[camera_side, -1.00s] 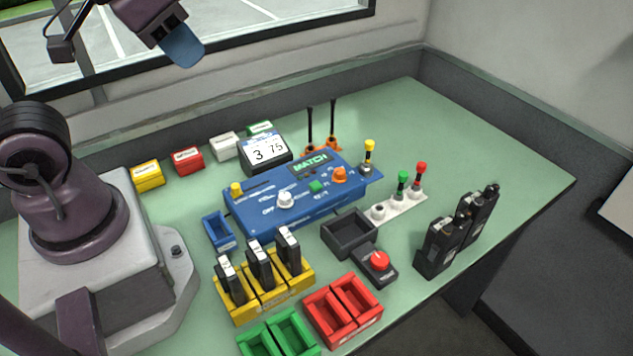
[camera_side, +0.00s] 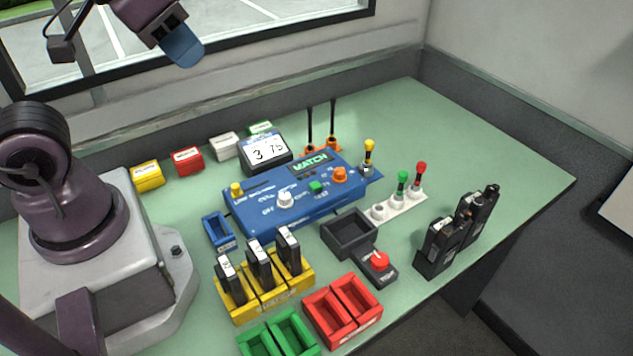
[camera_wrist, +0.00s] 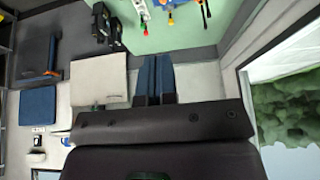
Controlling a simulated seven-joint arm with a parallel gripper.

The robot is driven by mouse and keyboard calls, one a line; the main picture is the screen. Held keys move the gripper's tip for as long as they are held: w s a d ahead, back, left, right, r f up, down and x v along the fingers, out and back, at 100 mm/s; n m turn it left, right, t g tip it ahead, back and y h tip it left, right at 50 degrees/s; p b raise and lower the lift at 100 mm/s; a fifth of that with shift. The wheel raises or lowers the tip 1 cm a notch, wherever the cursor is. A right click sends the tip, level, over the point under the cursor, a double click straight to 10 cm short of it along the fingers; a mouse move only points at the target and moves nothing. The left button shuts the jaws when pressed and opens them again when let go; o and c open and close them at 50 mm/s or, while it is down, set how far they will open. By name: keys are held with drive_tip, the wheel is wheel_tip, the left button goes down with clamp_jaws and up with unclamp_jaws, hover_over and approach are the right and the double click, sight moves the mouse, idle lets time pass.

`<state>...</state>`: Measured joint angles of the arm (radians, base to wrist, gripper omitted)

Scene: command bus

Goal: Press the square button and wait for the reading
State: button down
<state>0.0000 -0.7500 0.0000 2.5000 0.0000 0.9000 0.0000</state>
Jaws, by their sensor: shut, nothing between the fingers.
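The blue console (camera_side: 285,212) sits mid-table in the side view. A green square button (camera_side: 317,187) is on its top, between a white knob (camera_side: 285,199) and an orange knob (camera_side: 340,174). The console's small screen (camera_side: 311,162) reads MATCH in green letters. My gripper (camera_side: 184,52) is high at the upper left, in front of the window and well away from the console, touching nothing. In the wrist view my two blue fingers (camera_wrist: 155,76) lie side by side, shut and empty. Part of the console shows at that view's top edge.
A dark-framed display (camera_side: 266,153) reading 3 and 75 stands behind the console. A yellow rack (camera_side: 268,298) with black radios, red trays (camera_side: 343,310), an empty black tray (camera_side: 350,233) and a red stop-type button (camera_side: 379,261) lie in front. The table's far right is clear.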

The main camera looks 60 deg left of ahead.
idle(0.3)
drive_tip(key=n+t+h, duration=0.3)
drive_tip(key=n, duration=0.2)
hover_over(313, 183)
wheel_tip(313, 183, down, 19)
drive_tip(key=shift+f, duration=4.3)
drive_tip(key=shift+f, duration=0.15)
